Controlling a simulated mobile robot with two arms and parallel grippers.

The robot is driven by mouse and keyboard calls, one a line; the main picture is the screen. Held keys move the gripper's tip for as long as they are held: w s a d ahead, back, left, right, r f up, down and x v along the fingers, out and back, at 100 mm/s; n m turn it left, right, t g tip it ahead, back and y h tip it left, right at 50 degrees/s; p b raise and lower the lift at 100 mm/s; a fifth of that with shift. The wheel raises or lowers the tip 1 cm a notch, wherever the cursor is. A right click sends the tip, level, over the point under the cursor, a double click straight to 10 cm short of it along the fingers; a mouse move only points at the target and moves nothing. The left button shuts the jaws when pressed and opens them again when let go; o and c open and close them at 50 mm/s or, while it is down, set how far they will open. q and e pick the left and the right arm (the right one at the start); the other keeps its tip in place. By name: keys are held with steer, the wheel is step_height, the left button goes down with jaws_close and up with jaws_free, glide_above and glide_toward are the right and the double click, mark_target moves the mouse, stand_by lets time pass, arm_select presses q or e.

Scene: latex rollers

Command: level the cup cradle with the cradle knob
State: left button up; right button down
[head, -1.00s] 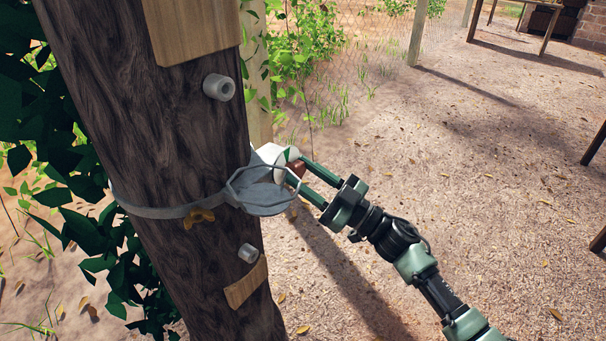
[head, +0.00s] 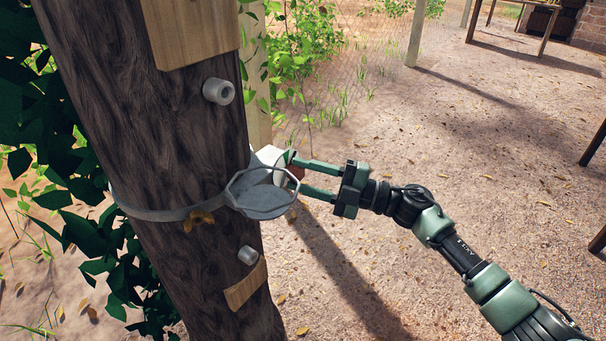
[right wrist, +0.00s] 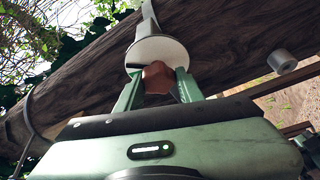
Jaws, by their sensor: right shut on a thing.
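The cup cradle (head: 262,197), a grey ring with a round plate under it, is strapped to the trunk (head: 185,130) by a grey band (head: 160,212). The plate looks tilted in the head view. The brown cradle knob (right wrist: 158,77) sits in front of a white disc (right wrist: 157,53) in the right wrist view. My right gripper (right wrist: 157,82) has its green fingers on both sides of the knob and is shut on it. In the head view my right gripper (head: 297,178) reaches in from the right, and its fingertips are partly hidden behind the cradle ring. My left gripper is not in view.
Grey pegs (head: 218,89) and (head: 247,255) stick out of the trunk, near wooden plates (head: 190,30). Leafy vine (head: 60,150) lines the left side. Open dirt ground (head: 450,150) lies to the right.

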steer(key=shift+w+r+n, duration=0.1)
steer(key=shift+r+n, duration=0.05)
steer(key=shift+n, duration=0.35)
steer(key=n+h+p, duration=0.1)
steer(key=n, duration=0.1)
steer(key=n+h+p, duration=0.1)
steer(key=n, duration=0.2)
steer(key=shift+n+g+h, duration=0.3)
steer(key=shift+g, duration=0.1)
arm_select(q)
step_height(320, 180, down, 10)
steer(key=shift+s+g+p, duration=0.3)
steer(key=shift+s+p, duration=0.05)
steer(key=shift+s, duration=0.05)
arm_select(e)
steer(key=shift+n, duration=0.4)
steer(key=c, duration=0.9)
jaws_free()
steer(key=shift+d, duration=0.1)
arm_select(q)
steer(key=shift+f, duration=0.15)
arm_select(e)
steer(key=v, duration=0.7)
steer(key=shift+d+r, duration=0.1)
steer(key=shift+d, duration=0.25)
